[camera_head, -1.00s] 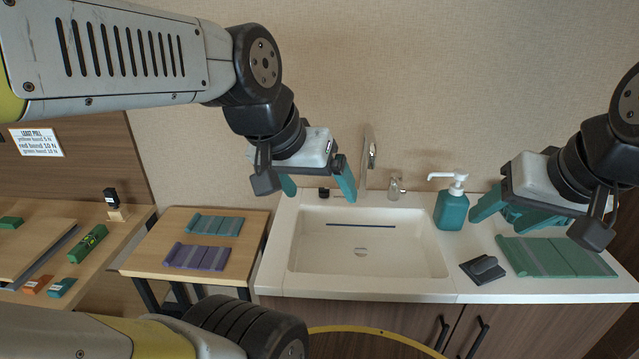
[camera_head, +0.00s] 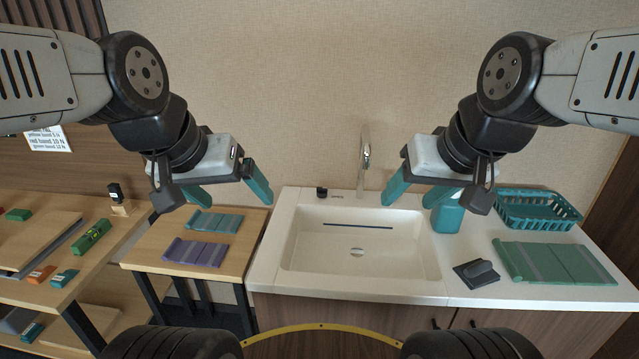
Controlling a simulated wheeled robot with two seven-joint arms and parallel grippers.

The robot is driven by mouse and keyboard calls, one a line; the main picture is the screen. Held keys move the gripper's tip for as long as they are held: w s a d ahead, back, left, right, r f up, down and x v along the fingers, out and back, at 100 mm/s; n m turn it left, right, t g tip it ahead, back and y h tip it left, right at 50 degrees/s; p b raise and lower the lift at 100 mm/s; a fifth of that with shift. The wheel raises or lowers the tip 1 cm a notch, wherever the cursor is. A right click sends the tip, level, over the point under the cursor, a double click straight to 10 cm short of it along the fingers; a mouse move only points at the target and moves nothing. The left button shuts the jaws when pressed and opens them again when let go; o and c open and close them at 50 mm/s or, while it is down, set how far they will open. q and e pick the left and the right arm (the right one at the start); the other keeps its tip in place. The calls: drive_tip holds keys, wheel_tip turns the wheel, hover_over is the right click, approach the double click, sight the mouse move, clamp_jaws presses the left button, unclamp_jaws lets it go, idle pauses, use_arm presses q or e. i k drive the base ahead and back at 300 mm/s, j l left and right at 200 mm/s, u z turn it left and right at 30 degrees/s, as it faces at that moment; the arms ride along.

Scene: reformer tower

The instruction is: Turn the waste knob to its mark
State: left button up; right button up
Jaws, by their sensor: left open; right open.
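A small black knob (camera_head: 321,192), which looks like the waste knob, stands on the back left rim of the white sink (camera_head: 270,272). A tiny dark marking lies just right of it, too small to read. Its mark and the way the knob points cannot be made out. My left gripper (camera_head: 232,196) is open and empty, in the air left of the knob, above the wooden side table. My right gripper (camera_head: 412,198) is open and empty, in the air right of the tap, in front of the soap bottle. Neither touches the knob.
The tall tap (camera_head: 364,160) rises right of the knob. The teal soap bottle (camera_head: 447,218), teal basket (camera_head: 545,212), black scrubber (camera_head: 477,272) and green folded mat (camera_head: 555,262) occupy the right counter. Folded cloths lie on the side table (camera_head: 150,260). The basin holds a dark blue strip.

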sight(321, 193)
drive_tip(key=i+l+u, duration=0.1)
drive_tip(key=u, duration=0.25)
drive_tip(key=i+l+u, duration=0.1)
drive_tip(key=u, duration=0.25)
drive_tip(key=l+u, duration=0.35)
drive_tip(key=i+j, duration=0.05)
drive_tip(key=j, duration=0.05)
